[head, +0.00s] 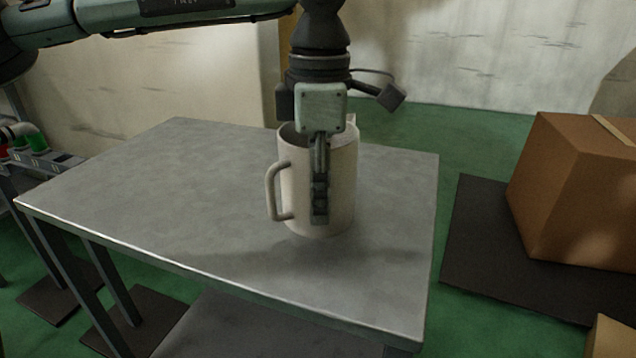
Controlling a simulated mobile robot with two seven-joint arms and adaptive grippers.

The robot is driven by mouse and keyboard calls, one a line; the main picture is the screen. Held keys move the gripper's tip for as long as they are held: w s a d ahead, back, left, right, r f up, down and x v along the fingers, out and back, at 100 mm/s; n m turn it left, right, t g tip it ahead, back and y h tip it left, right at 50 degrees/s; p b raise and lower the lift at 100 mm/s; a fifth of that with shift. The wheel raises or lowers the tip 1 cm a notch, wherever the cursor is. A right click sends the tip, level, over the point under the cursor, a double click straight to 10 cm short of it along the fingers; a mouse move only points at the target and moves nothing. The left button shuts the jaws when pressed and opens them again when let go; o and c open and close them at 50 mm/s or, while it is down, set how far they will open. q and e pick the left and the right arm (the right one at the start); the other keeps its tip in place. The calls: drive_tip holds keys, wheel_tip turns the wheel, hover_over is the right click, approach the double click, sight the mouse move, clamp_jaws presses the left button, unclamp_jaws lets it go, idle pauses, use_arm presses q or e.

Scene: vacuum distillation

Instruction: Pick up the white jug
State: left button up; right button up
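The white jug (343,190) is upright at the right part of the grey metal table (150,190), with its handle pointing left. It appears to rest on the tabletop. My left gripper (320,205) comes down over the jug from above. One finger lies in front of the jug's near outer wall, pointing down. The other finger is hidden by the jug and the gripper body, so I cannot tell whether the fingers press on the wall. My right gripper is out of view.
A brown cardboard box (570,200) stands on a dark mat (480,245) to the right, apart from the table. Equipment with red and green parts (32,145) stands at the far left. The table left of the jug is bare.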

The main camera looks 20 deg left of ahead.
use_arm(q)
clamp_jaws()
drive_tip(key=shift+r, duration=0.1)
